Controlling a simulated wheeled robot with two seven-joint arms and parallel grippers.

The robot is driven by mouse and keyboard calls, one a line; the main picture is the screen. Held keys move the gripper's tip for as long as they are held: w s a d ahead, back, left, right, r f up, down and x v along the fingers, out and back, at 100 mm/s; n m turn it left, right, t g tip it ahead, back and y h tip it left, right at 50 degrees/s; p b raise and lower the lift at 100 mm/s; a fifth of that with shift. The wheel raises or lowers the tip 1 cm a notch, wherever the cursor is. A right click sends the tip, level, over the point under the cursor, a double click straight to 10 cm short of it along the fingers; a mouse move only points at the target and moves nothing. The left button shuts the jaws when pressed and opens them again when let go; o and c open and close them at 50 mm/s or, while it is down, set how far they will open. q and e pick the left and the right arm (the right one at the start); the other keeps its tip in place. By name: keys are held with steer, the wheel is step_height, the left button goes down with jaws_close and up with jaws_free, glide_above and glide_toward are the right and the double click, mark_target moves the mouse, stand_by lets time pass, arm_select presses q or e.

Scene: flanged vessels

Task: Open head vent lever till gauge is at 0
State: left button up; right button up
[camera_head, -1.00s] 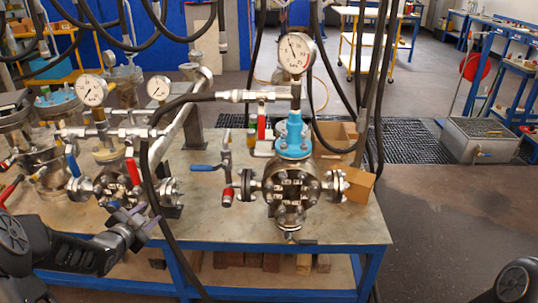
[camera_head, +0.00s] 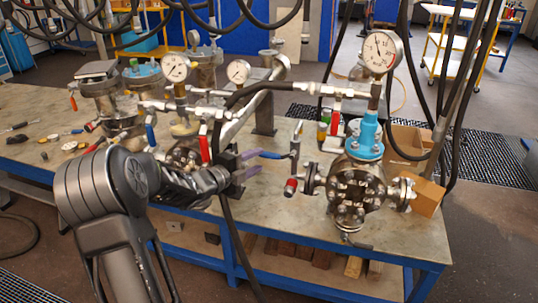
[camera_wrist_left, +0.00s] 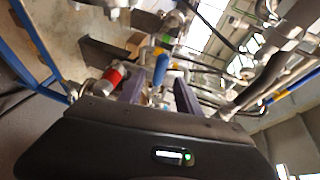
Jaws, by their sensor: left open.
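The flanged vessel (camera_head: 356,195) with a light-blue head (camera_head: 366,140) stands at the right of the bench. A white-faced gauge (camera_head: 382,51) sits on top; its dark needle points up and slightly left, with the exact value too small to read. A red lever (camera_head: 335,122) hangs under the fitting beside the gauge stem. A blue-handled lever (camera_head: 262,154) points left from the valve left of the vessel. My left gripper (camera_head: 249,163) is open beside this blue handle's end. In the left wrist view, the blue handle (camera_wrist_left: 161,67) shows between and beyond the fingers. Contact cannot be told.
A black hose (camera_head: 224,130) hangs close by my left gripper. Other vessels and gauges (camera_head: 176,68) crowd the bench's left side. A cardboard box (camera_head: 427,197) sits right of the vessel. The bench's front edge (camera_head: 330,284) is blue.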

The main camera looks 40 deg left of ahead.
mark_target(266, 156)
arm_select(q)
steer(key=w, duration=0.2)
steer(key=w+p, duration=0.1)
steer(key=w, duration=0.1)
steer(key=w+f, duration=0.1)
steer(key=w, duration=0.1)
steer(key=shift+w+d, duration=0.15)
steer(key=shift+d, duration=0.05)
jaws_close()
steer(key=shift+f, duration=0.1)
stand_by(1.1)
